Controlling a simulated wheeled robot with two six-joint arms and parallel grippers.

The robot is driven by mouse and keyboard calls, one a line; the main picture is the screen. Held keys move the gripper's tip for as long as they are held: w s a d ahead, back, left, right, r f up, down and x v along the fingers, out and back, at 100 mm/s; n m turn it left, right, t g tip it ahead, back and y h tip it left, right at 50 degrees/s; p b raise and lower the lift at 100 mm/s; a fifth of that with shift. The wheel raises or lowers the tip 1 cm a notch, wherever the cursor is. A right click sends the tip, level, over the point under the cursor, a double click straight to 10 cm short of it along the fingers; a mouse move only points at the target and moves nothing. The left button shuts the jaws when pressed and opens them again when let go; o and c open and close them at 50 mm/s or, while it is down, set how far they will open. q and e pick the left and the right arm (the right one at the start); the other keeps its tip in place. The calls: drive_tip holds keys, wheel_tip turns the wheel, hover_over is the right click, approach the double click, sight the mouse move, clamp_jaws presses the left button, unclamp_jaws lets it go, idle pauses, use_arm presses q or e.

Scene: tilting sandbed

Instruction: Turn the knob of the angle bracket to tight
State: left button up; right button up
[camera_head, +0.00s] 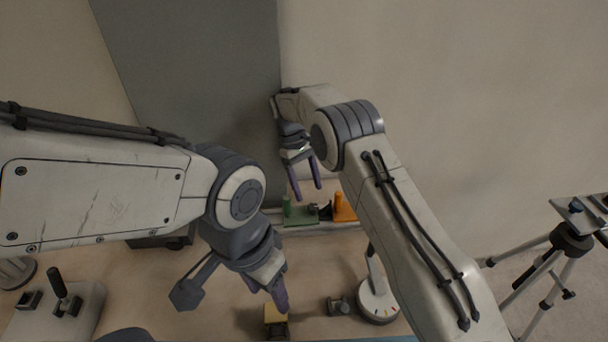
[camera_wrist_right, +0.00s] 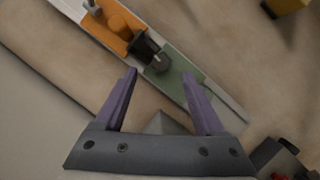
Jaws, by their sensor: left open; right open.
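A green plate (camera_head: 298,216) and an orange plate (camera_head: 343,208) lie end to end on a pale rail by the wall. A small black knob (camera_wrist_right: 161,64) sits where the plates meet; this looks like the angle bracket. I cannot read the knob's setting. My right gripper (camera_head: 305,192) points down above the rail, open and empty. In the right wrist view its purple fingers (camera_wrist_right: 164,88) are spread, with the knob and green plate beyond them. They look apart from it. My left gripper (camera_head: 279,298) is open over the near table; its fingers overlap in view.
A yellow block (camera_head: 273,314) lies just below the left gripper. A round white dial (camera_head: 379,304) with coloured marks and a small dark part (camera_head: 338,306) are to its right. A grey box with a black lever (camera_head: 58,283) stands at left. A tripod (camera_head: 560,250) stands at far right.

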drive_tip(key=shift+v, duration=2.85)
drive_tip(key=s+a+r+t+y, duration=0.1)
drive_tip(key=s+a+r, duration=0.1)
drive_tip(key=s+r, duration=0.45)
drive_tip(key=s+a+r+t+y, duration=0.15)
drive_tip(key=s+r, duration=0.25)
drive_tip(key=s, duration=0.5)
drive_tip(key=s+d+f, duration=0.1)
drive_tip(key=s+d, duration=0.2)
drive_tip(key=s, duration=0.7)
drive_tip(key=s+d+f+y, duration=0.1)
drive_tip(key=s+d, duration=0.3)
drive_tip(key=s, duration=0.6)
drive_tip(key=shift+s+f+t, duration=0.15)
drive_tip(key=shift+f+t, duration=0.3)
drive_tip(key=shift+f, duration=0.1)
